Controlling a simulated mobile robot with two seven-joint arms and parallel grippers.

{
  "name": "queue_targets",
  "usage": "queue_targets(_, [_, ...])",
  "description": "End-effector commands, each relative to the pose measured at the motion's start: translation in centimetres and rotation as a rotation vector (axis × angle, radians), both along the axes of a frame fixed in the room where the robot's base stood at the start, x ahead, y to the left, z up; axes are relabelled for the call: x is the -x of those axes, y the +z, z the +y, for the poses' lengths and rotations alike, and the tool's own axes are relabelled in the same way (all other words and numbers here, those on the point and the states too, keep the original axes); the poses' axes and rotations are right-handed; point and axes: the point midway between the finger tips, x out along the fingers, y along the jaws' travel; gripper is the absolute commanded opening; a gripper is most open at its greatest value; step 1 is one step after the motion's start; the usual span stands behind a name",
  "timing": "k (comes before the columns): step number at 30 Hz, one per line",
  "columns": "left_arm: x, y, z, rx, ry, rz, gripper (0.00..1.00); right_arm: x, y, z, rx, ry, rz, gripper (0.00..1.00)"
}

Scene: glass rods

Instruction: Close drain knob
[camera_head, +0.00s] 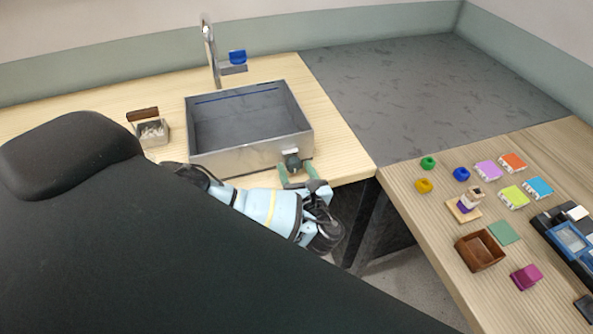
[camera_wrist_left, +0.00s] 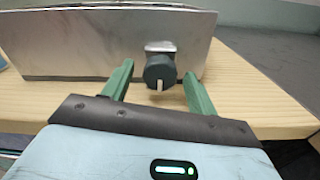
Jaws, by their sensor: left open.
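The drain knob (camera_head: 292,161) is a dark round knob on a small metal mount at the front wall of the grey metal sink (camera_head: 240,152). In the left wrist view the knob (camera_wrist_left: 160,70) shows a pale pointer hanging straight down. My left gripper (camera_head: 297,175) is open, with its green fingers pointing at the knob. In the left wrist view its fingertips (camera_wrist_left: 156,72) stand one on each side of the knob, with a gap on both sides. My right gripper is not in view.
A faucet (camera_head: 211,52) stands behind the sink, with a blue item (camera_head: 238,57) on a holder. A small box (camera_head: 152,132) sits left of the sink. The right table holds colored blocks, a brown box (camera_head: 480,252) and a blue-black device (camera_head: 570,240). A gap separates the tables.

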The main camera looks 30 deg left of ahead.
Motion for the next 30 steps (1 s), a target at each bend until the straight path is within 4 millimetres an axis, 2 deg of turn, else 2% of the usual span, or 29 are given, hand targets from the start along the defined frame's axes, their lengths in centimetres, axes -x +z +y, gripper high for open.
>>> queue_targets(1, [0.02, -0.01, 0.00, 0.000, 0.000, 0.000, 0.54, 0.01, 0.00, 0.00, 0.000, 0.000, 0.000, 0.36])
queue_targets(9, [0.03, -0.01, -0.02, 0.000, 0.000, 0.000, 0.19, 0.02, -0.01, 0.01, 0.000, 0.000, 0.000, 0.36])
queue_targets(11, [0.03, -0.01, -0.02, -0.001, 0.000, 0.001, 0.14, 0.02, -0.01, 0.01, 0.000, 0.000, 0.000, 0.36])
queue_targets(20, [0.06, -0.04, -0.04, -0.027, 0.000, 0.033, 0.14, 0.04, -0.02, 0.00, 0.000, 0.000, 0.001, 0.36])
queue_targets(30, [0.09, -0.11, -0.08, -0.173, 0.001, 0.208, 0.14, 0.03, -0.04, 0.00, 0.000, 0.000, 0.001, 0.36])
